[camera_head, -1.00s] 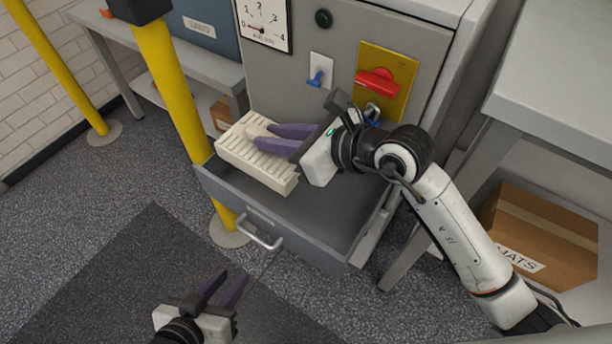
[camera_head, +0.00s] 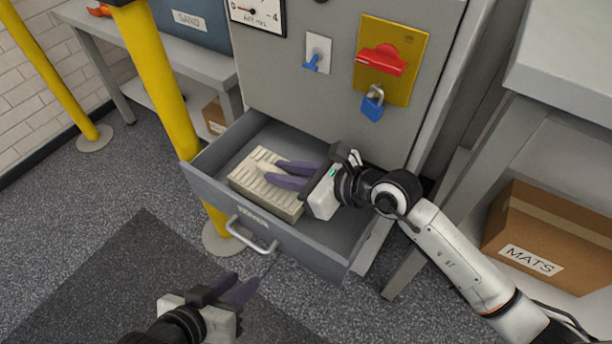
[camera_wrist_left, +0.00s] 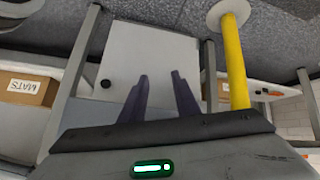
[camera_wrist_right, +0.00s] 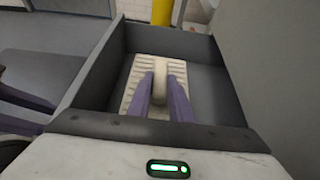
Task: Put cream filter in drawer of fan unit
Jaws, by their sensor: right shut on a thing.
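The cream filter (camera_head: 277,202) is a ribbed block with a raised grip bar. It lies within the walls of the open drawer (camera_head: 207,189) of the grey fan unit (camera_head: 289,95), toward the drawer's left side. My right gripper (camera_head: 273,174) is shut on the filter's bar, and its fingers hide part of it. In the right wrist view the filter (camera_wrist_right: 127,91) sits between the drawer walls, with the purple fingers on either side of its bar. I cannot tell if it rests on the drawer floor. My left gripper (camera_head: 246,289) is open and empty above the floor in front of the drawer.
The drawer has a front handle (camera_head: 252,236). A yellow post (camera_head: 160,80) stands close to its left. A red switch (camera_head: 382,59) and blue padlock (camera_head: 373,105) are on the unit's front. A bench with a MATS box (camera_head: 545,240) stands at right.

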